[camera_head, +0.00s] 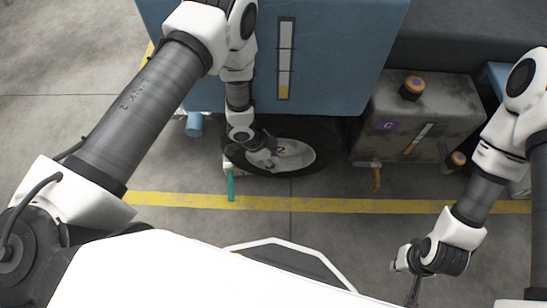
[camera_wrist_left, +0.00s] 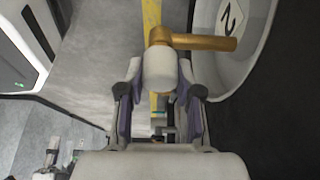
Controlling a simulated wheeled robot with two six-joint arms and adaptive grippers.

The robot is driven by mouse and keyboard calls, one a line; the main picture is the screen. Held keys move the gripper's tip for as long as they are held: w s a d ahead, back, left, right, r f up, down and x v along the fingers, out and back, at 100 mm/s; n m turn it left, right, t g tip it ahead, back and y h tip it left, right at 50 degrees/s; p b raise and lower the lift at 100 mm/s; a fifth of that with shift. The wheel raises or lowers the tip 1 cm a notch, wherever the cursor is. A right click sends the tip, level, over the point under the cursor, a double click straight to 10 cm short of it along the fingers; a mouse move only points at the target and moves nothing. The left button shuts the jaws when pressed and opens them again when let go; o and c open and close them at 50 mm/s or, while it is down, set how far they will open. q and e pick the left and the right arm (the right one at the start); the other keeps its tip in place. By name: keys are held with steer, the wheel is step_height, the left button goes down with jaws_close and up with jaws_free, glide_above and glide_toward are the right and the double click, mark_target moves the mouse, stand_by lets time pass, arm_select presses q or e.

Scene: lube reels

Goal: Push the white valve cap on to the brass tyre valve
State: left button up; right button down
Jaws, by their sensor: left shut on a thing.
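The brass tyre valve (camera_wrist_left: 205,43) comes out from the wheel (camera_wrist_left: 232,70) and bends at its end in the left wrist view. The white valve cap (camera_wrist_left: 160,72) is right at that bent end, between the fingers of my left gripper (camera_wrist_left: 158,88), which is shut on it. The cap overlaps the brass end in this view; I cannot tell how deeply it sits. In the head view my left gripper (camera_head: 264,148) is in front of the wheel (camera_head: 293,155), and the cap and valve cannot be made out. My right gripper (camera_head: 414,292) hangs low at the right, its fingers unclear.
A blue panel (camera_head: 330,60) with a level gauge stands above the wheel. A teal piece (camera_head: 231,186) is left of the wheel. A yellow line (camera_head: 310,205) crosses open floor.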

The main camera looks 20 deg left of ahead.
arm_select(q)
steer(key=shift+f, duration=0.4)
steer(key=o, duration=0.9)
steer(key=v, duration=1.2)
